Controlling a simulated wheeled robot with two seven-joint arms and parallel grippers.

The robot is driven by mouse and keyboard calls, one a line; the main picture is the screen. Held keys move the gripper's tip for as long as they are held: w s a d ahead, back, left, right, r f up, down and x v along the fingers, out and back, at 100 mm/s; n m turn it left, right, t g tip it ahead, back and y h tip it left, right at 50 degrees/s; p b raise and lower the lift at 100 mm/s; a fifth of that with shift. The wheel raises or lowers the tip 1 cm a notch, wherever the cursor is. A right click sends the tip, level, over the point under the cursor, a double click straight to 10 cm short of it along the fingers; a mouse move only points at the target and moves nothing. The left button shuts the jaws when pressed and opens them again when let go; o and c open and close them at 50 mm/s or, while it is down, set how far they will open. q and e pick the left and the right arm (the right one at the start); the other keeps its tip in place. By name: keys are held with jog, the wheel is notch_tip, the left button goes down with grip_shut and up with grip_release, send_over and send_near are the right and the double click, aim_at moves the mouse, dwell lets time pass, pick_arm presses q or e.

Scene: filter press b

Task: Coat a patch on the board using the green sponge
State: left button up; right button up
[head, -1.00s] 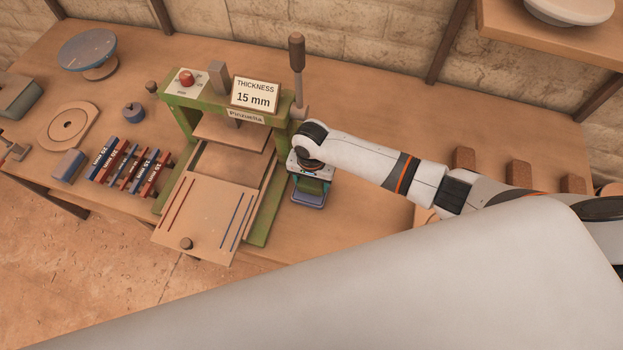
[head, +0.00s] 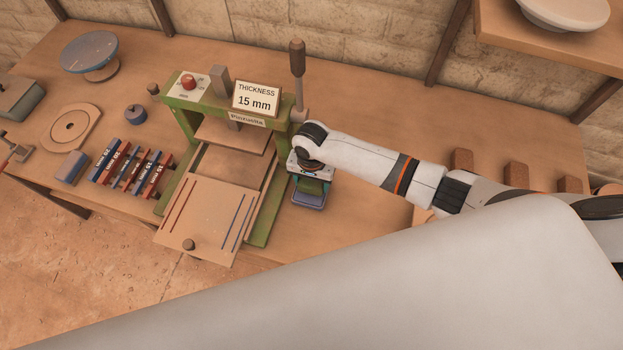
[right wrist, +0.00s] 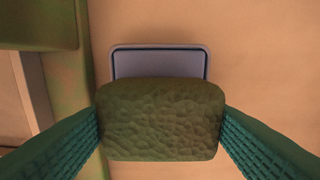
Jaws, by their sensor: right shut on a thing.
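My right gripper (head: 312,183) points down beside the right side of the green press. In the right wrist view its two teal fingers are shut on the green sponge (right wrist: 160,120), one at each side. The sponge is a rounded block with a dimpled face. A shallow blue tray (right wrist: 160,63) lies on the table below, partly hidden by the sponge; it also shows in the head view (head: 309,201). I cannot tell whether sponge and tray touch. The pale board (head: 205,218) with red and blue lines and a knob extends from the press. My left gripper is out of view.
The green press (head: 184,122) has a "THICKNESS 15 mm" sign (head: 256,97) and an upright lever (head: 297,72). Several red and blue bars (head: 131,166) lie left of it. Several brown blocks (head: 516,174) stand at the right.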

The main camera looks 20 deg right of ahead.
jog(key=shift+r+p, duration=2.45)
jog(key=shift+r, duration=0.55)
